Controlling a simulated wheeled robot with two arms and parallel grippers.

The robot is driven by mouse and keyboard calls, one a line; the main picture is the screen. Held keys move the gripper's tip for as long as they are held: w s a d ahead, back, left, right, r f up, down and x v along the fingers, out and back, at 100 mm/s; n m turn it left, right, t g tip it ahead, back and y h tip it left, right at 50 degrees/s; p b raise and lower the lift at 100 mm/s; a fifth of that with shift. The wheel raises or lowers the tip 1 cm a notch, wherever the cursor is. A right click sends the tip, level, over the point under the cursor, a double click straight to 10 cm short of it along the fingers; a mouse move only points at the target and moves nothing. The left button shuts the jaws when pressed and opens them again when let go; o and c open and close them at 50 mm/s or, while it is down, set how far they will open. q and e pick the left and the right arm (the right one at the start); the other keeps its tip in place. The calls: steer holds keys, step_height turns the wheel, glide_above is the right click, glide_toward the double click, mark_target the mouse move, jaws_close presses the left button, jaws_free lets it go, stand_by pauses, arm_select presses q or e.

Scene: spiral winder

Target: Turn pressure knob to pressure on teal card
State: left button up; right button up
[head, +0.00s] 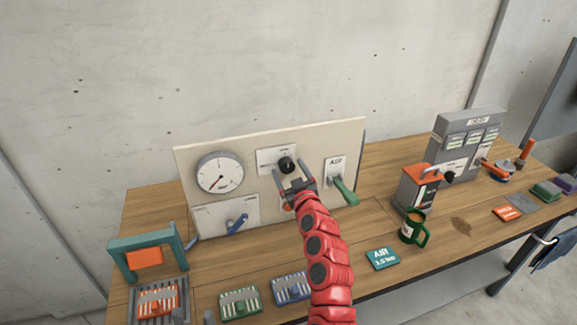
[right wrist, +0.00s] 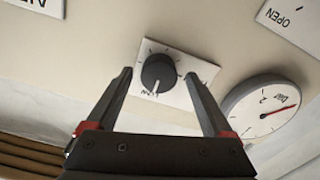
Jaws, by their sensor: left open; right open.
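The black pressure knob (head: 287,165) sits on a white plate on the upright panel. In the right wrist view the knob (right wrist: 159,73) has a white pointer aimed down toward small lettering. My right gripper (head: 293,178) is open in front of it, and its fingers (right wrist: 159,80) appear on either side of the knob, with gaps. The round gauge (head: 220,173) has a red needle aimed lower left; part of it shows in the right wrist view (right wrist: 268,108). The teal card (head: 382,258) lies on the table and seems to read "AIR 3.0 bar". Grey fingertips of my left gripper (head: 194,317) show apart at the bottom edge.
A green lever (head: 344,190) and a blue lever (head: 237,223) flank the knob's plate. A teal frame (head: 147,252) stands left. An orange-topped device (head: 417,188) and green mug (head: 414,228) stand right.

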steer(key=shift+w+a, duration=0.1)
steer(key=shift+w, duration=0.45)
jaws_close()
